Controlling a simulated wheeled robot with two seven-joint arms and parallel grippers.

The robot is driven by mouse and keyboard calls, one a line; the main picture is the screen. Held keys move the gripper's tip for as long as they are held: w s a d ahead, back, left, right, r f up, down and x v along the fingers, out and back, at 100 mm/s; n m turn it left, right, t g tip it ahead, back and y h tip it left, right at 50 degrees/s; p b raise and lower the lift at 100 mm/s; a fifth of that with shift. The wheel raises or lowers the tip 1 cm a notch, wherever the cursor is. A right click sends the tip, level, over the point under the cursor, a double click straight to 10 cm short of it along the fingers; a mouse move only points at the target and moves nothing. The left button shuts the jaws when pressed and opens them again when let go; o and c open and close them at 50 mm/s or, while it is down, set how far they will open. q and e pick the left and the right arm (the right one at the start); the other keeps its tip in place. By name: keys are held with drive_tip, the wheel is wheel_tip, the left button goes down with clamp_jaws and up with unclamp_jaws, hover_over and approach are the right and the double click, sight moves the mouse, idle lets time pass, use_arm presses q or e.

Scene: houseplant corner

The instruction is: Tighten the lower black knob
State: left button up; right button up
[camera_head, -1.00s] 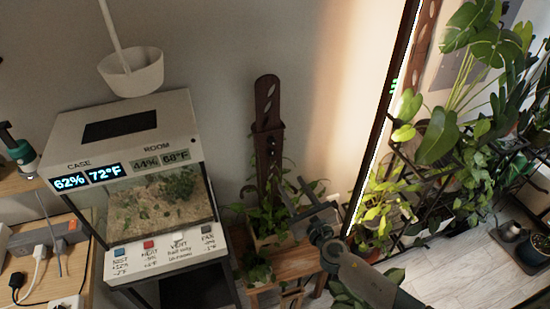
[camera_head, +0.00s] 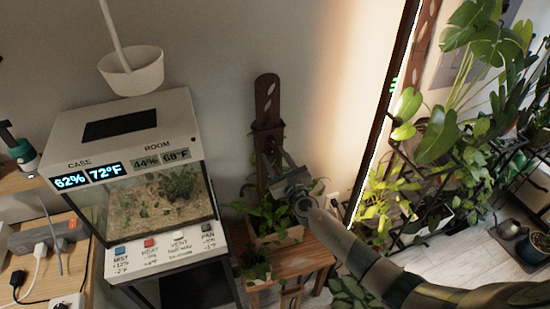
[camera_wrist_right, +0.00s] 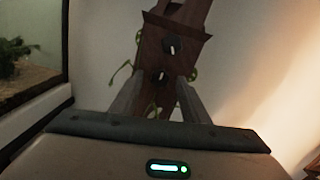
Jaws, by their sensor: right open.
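A dark brown slotted wooden post (camera_head: 268,100) stands against the wall, rising from a planter. In the right wrist view the post (camera_wrist_right: 185,18) carries two black knobs. The lower black knob (camera_wrist_right: 160,77) shows between the fingertips of my right gripper (camera_wrist_right: 161,82), which is open; I cannot tell whether they reach around it. The upper black knob (camera_wrist_right: 171,45) sits just above and is clear of the fingers. In the head view my right gripper (camera_head: 279,172) is in front of the post's lower part and hides the lower knob. My left gripper is not in view.
A glass terrarium case (camera_head: 155,205) with displays stands left of the post. The planter (camera_head: 290,233) rests on a small wooden stand (camera_head: 308,254), with leaves near my gripper. A plant rack (camera_head: 425,190) fills the right. Thin tendrils flank the post.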

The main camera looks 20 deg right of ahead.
clamp_jaws()
drive_tip(key=c, duration=1.1)
unclamp_jaws()
drive_tip(key=shift+o, duration=0.2)
drive_tip(key=shift+f, duration=0.1)
